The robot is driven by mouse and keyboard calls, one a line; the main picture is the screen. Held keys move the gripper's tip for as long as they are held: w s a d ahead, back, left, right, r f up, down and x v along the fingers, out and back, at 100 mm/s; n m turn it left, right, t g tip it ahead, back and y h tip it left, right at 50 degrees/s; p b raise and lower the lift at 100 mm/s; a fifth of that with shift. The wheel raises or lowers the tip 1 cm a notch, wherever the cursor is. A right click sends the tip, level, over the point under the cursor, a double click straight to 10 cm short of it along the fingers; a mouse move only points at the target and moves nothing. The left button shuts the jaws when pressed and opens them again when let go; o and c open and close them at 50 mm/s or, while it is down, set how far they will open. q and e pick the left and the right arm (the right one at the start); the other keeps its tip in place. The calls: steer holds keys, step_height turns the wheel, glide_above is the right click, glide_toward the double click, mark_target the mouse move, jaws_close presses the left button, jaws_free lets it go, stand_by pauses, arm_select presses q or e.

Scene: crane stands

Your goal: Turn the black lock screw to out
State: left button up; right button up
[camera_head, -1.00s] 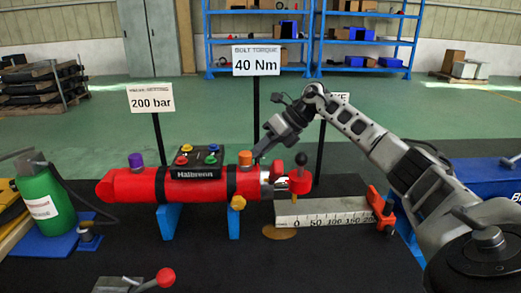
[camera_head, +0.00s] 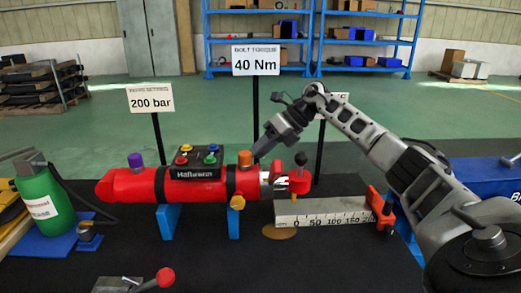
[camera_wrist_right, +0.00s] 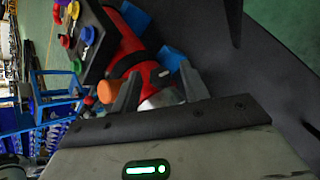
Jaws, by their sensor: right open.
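A black ball-shaped knob (camera_head: 300,158), which looks like the lock screw, stands upright on a red block at the right end of the red cylinder (camera_head: 130,185) in the head view. My right gripper (camera_head: 261,153) is open, up and left of the black knob and close above the cylinder's orange knob (camera_head: 245,158). In the right wrist view its two fingers (camera_wrist_right: 160,78) are apart with nothing gripped, and the cylinder's silver end lies beyond them. The orange knob shows left of the fingers (camera_wrist_right: 107,91). I cannot make out the black knob there. My left gripper is not in view.
A white scale ruler (camera_head: 325,213) with a red clamp (camera_head: 381,207) lies right of the cylinder. A black box with coloured buttons (camera_head: 195,166) sits on top. Sign posts, including 40 Nm (camera_head: 256,60), rise behind. A red-knobbed lever (camera_head: 165,277) stands at the front.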

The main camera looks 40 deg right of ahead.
steer(key=v, duration=1.6)
steer(key=shift+p, duration=0.3)
steer(key=shift+f, duration=0.1)
